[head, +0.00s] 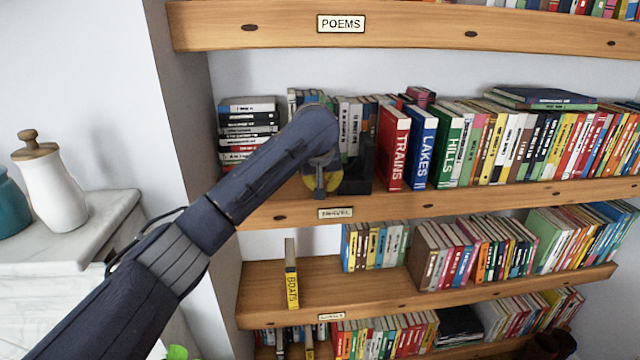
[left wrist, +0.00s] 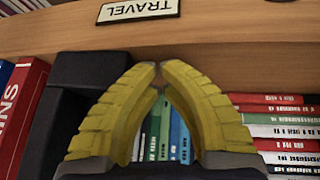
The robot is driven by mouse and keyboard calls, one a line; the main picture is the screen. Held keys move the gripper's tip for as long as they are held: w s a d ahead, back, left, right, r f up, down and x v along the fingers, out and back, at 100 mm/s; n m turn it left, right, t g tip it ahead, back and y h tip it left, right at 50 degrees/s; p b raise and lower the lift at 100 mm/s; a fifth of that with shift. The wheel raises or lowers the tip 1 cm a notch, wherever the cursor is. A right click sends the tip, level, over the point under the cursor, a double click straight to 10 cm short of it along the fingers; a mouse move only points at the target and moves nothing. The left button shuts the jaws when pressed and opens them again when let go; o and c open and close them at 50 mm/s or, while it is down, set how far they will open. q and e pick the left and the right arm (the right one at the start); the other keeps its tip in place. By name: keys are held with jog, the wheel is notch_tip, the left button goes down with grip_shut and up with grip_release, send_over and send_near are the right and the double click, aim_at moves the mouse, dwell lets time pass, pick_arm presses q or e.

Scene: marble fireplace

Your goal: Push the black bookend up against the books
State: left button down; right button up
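The black bookend (head: 356,176) stands upright on the travel shelf, just left of the red TRAINS book (head: 393,148). The blue LAKES book (head: 421,147) and green HILLS book (head: 446,148) stand to the right of it. My left gripper (head: 320,190) is at the shelf's front, just left of the bookend, fingers pointing down. In the left wrist view the bookend (left wrist: 78,80) is left of my yellow fingers (left wrist: 158,70), whose tips meet with nothing held. Whether a finger touches the bookend, I cannot tell. My arm hides part of the shelf. My right gripper is not in view.
A stack of flat books (head: 247,130) lies at the shelf's left end. Smaller books (head: 350,115) stand behind the bookend. The POEMS shelf (head: 260,27) overhangs above. A lower shelf (head: 262,282) holds more books. A white jar (head: 52,190) stands on the mantel at left.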

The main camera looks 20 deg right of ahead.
aim_at(359, 178)
pick_arm(q)
jog(key=shift+s+d, duration=0.25)
jog(key=shift+d, duration=1.2)
jog(key=shift+s+d, duration=0.25)
jog(key=shift+d, duration=1.15)
jog(key=shift+s+d, duration=0.25)
jog(key=shift+d, duration=1.2)
jog(key=shift+d, duration=0.2)
